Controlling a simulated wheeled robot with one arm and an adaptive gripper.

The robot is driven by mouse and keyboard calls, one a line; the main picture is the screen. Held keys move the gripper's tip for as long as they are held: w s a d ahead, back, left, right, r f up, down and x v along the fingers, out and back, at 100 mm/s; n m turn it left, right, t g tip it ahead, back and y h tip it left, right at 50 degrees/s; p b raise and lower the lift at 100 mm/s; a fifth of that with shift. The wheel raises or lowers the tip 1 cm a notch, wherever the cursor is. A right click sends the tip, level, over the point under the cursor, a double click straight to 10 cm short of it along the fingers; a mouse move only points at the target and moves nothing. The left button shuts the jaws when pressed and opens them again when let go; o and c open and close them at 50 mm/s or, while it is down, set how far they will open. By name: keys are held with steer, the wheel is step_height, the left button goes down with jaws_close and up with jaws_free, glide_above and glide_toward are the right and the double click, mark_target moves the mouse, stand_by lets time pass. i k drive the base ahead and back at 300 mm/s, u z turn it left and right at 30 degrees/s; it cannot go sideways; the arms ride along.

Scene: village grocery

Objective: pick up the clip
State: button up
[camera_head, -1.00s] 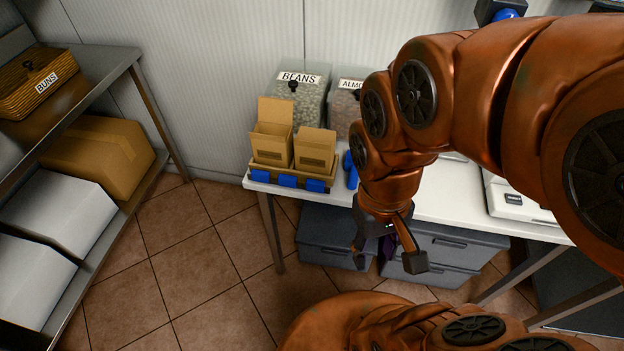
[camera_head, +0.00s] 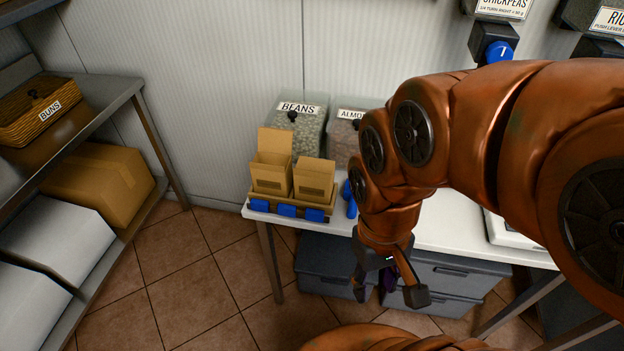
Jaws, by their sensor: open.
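Three blue pieces that look like clips, a left one (camera_head: 259,205), a middle one (camera_head: 287,210) and a right one (camera_head: 315,215), sit along the front of a wooden tray (camera_head: 328,203) on the white table. Two open brown paper boxes, a left one (camera_head: 271,180) and a right one (camera_head: 314,182), stand in the tray. My gripper (camera_head: 388,291) is open and points down in front of the table edge, to the right of and lower in the picture than the clips. No clip shows between its fingers. My arm hides part of the table.
A blue object (camera_head: 350,199) stands right of the tray, partly hidden by my arm. Bins marked BEANS (camera_head: 298,128) and ALMO… (camera_head: 346,140) stand behind. Grey crates (camera_head: 325,268) sit under the table (camera_head: 450,218). A shelf (camera_head: 125,82) is at left; floor between is clear.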

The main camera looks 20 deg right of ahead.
mark_target(311, 214)
steer(key=u, duration=2.2)
steer(key=i, duration=2.05)
steer(key=z, duration=3.15)
